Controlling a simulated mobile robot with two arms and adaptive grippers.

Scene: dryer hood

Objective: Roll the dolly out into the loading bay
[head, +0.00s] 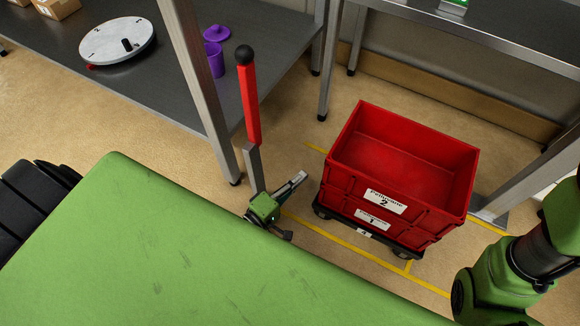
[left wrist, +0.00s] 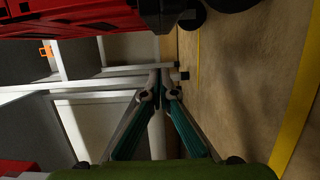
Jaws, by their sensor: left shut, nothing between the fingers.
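The dolly (head: 404,252) is a low black frame on casters, standing on the floor right of centre in the head view. It carries two stacked red crates (head: 455,190) with white labels; the upper one looks empty. In the left wrist view the red crate side (left wrist: 70,18) and a dark caster (left wrist: 190,20) show at the top. My left gripper (head: 300,178) is left of the dolly, apart from it. Its fingers, with teal pads in the left wrist view (left wrist: 160,82), are shut with nothing between them. My right gripper is out of view; only part of that arm shows.
Yellow floor lines (head: 345,243) run around the dolly. A red handle with a black knob (head: 249,100) rises beside my left gripper; its foot is hidden.

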